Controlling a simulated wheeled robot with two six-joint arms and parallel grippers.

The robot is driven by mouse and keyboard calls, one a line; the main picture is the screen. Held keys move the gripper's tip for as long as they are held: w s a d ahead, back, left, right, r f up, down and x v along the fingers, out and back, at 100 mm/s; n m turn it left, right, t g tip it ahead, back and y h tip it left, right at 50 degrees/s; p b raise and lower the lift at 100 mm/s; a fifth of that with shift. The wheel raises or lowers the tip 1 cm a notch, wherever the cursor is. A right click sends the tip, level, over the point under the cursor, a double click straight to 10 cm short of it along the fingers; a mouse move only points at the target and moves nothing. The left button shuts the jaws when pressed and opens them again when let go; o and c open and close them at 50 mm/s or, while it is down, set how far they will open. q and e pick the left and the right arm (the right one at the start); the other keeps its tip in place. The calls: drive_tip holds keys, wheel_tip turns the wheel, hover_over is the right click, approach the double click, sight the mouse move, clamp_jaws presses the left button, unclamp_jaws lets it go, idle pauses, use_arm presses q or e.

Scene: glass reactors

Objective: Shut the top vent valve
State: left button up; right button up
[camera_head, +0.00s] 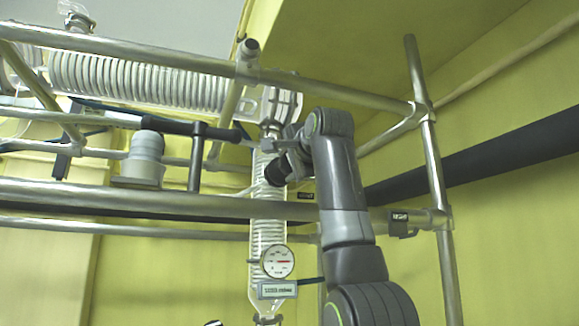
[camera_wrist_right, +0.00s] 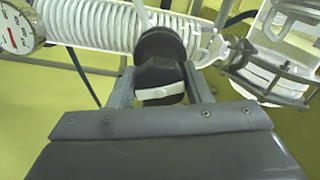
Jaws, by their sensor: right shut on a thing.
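The vent valve shows as a dark knob (camera_head: 275,172) beside the upright glass coil column, below the metal clamp at its top. In the right wrist view the knob (camera_wrist_right: 160,47) is dark and rounded, with a white bar across its near part. My right gripper (camera_head: 288,158) reaches up to it from the right. In the right wrist view my right gripper (camera_wrist_right: 160,92) is shut on the knob, with one finger on each side. The valve body behind the knob is mostly hidden. My left gripper is not in view.
The upright coil column (camera_head: 268,222) carries a round dial gauge (camera_head: 278,261) and a small label plate (camera_head: 278,289) below. A horizontal glass coil (camera_head: 140,82) runs to the upper left. Metal frame rails (camera_head: 250,208) cross close to my right arm.

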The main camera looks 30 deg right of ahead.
drive_tip(key=m, duration=0.5)
drive_tip(key=shift+w+f+m+b, duration=0.1)
drive_tip(key=shift+m+b, duration=0.2)
drive_tip(key=m, duration=0.9)
drive_tip(key=shift+b, duration=0.35)
drive_tip(key=m, duration=0.4)
drive_tip(key=shift+m, duration=0.4)
drive_tip(key=o, duration=1)
